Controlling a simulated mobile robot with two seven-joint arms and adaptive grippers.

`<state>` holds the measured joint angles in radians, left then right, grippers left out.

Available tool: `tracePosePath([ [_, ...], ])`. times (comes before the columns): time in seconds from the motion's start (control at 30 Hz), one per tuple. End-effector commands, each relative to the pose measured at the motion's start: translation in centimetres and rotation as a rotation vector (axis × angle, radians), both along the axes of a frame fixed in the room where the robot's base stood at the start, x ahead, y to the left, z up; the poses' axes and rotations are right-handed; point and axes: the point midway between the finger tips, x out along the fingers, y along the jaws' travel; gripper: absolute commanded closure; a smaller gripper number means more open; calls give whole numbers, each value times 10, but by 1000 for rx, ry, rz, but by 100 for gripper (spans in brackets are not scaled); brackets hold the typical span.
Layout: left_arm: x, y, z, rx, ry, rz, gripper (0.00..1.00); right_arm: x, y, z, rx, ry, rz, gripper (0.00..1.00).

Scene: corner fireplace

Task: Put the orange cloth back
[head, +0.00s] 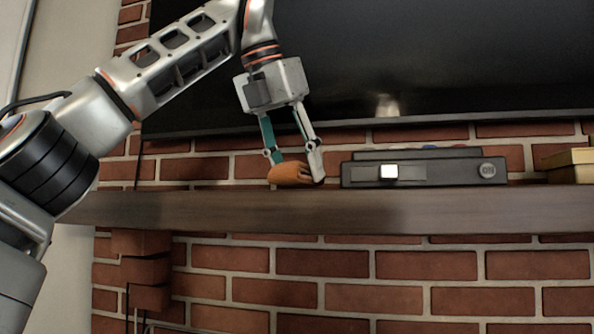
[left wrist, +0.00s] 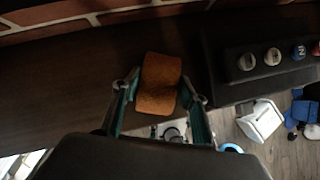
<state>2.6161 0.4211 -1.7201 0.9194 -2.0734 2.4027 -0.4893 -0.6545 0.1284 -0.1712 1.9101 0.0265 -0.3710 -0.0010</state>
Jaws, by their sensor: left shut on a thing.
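The orange cloth (head: 290,173) is a small bunched piece at the mantel shelf, left of a black box. My left gripper (head: 295,168) points down over the shelf with its fingers on either side of the cloth and is shut on it. In the left wrist view the cloth (left wrist: 159,84) sits between the two fingertips (left wrist: 162,90), over the dark shelf. Whether its underside touches the shelf is hard to tell. My right gripper is not in view.
The wooden mantel shelf (head: 430,208) runs along the brick wall. A black box (head: 440,172) with a white switch and an "ON" button stands close right of the gripper. Yellowish boxes (head: 570,166) are at the far right. A large dark screen (head: 430,60) hangs above.

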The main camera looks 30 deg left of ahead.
Motion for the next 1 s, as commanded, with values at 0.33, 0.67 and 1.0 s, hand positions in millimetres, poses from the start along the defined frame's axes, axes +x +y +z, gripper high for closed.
tracePosePath([
  [0.33,4,1,-8,0,-2,0,74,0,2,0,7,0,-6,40],
  [0.67,4,1,-10,1,-1,0,40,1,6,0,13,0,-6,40],
  [1.0,4,1,-11,0,0,-2,40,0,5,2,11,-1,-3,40],
])
